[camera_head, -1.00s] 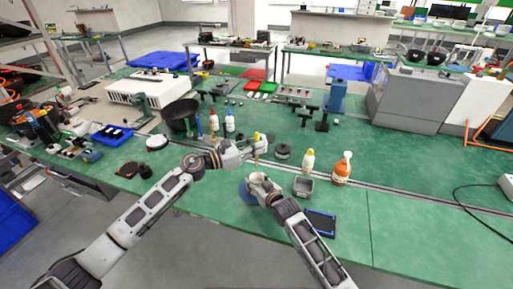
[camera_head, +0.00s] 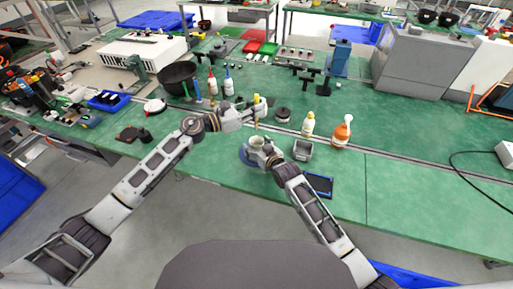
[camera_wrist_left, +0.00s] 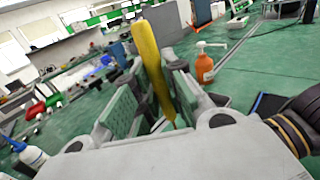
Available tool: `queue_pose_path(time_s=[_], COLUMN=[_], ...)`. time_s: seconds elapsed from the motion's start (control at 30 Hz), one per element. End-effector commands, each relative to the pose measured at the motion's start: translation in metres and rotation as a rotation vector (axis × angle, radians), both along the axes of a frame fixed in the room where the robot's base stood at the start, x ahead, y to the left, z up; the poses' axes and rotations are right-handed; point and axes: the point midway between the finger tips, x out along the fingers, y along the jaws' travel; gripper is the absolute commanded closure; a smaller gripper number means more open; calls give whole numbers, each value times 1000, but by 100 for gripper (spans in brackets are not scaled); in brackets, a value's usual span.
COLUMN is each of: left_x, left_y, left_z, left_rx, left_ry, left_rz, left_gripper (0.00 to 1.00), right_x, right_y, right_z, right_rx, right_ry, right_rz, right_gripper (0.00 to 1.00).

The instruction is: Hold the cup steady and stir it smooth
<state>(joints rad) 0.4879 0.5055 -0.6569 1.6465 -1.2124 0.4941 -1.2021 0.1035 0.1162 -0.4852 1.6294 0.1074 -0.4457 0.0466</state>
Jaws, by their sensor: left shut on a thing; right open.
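My left gripper (camera_head: 257,108) is shut on a yellow-handled tool (camera_head: 256,98), held upright over the table's front part. In the left wrist view the tool (camera_wrist_left: 150,65) stands between the green-padded fingers and narrows downward. A small pale cup (camera_head: 257,143) shows just below it, at my right gripper (camera_head: 259,149). The right gripper is open at the cup; whether its fingers touch the cup is too small to tell. A blue round piece (camera_head: 244,156) shows beside the cup, partly hidden by the gripper. The cup's inside is not clear.
A grey square tray (camera_head: 302,150), a white bottle with a yellow cap (camera_head: 308,125) and an orange pump bottle (camera_head: 341,132) stand to the right. A dark round piece (camera_head: 282,115) lies behind. A black bowl (camera_head: 178,76) stands back left. The right table front is mostly clear.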

Motion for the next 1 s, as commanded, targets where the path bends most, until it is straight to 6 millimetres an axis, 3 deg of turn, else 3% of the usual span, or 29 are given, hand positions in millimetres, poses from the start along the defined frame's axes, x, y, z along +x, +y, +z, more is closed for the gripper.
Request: queue_pose_path(time_s=[1.0], left_x=[0], left_y=[0], left_z=[0], left_rx=[0], left_ry=[0], left_rz=[0], left_gripper=[100], right_x=[-80], right_y=[-41], right_z=[32], right_rx=[-1], right_ry=[1], right_rz=[-1], right_gripper=[24])
